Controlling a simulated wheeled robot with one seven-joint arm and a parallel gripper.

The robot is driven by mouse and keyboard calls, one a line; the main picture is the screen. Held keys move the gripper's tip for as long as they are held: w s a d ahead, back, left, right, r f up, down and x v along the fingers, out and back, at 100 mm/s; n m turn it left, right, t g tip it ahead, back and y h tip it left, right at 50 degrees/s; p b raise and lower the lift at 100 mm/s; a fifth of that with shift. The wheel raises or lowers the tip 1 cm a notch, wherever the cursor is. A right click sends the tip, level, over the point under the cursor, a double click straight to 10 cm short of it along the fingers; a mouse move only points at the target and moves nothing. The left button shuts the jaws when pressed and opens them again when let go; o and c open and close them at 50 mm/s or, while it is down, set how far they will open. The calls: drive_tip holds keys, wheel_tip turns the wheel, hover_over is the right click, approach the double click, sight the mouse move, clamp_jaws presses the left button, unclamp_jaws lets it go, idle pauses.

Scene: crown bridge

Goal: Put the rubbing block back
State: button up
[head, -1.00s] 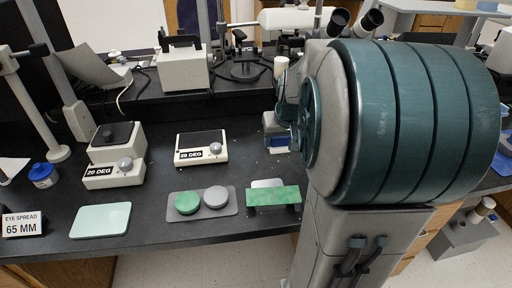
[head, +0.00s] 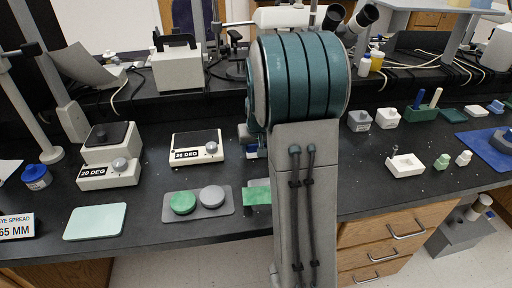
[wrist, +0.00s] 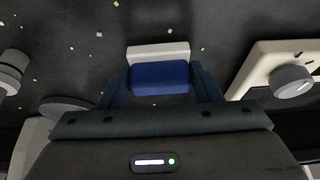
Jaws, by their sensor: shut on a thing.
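In the wrist view my gripper (wrist: 162,86) is shut on a small block with a blue body and a white strip along its far side, which I take as the rubbing block (wrist: 160,76). Dark speckled bench top lies beyond it; I cannot tell how high the block is above it. In the head view a bit of blue and white shows beside my arm, left of its lower part, and the arm hides most of the gripper. A green stand (head: 256,195) is on the bench just in front, partly hidden by my arm.
Left of the stand, a grey tray (head: 226,209) holds a green disc (head: 183,203) and a grey disc (head: 212,197). A pale plate (head: 95,221) lies left.

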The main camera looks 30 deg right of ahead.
drive_tip(key=shift+f, duration=0.1)
drive_tip(key=shift+f, duration=0.15)
drive_tip(key=o, duration=0.9)
drive_tip(key=shift+o, duration=0.2)
drive_tip(key=shift+s+r, duration=0.1)
drive_tip(key=shift+r, duration=0.5)
drive_tip(key=p+v, duration=0.2)
drive_tip(key=v, duration=0.9)
drive_tip(key=s+a+f+n+g, duration=0.1)
drive_tip(key=s+a, duration=0.6)
drive_tip(key=s, duration=0.3)
drive_tip(key=s+a+f+n+g+y, duration=0.1)
drive_tip(key=s+a+n, duration=0.1)
drive_tip(key=s+a, duration=0.5)
drive_tip(key=s, duration=0.4)
drive_tip(key=shift+a+f, duration=0.25)
drive_tip(key=shift+a, duration=0.05)
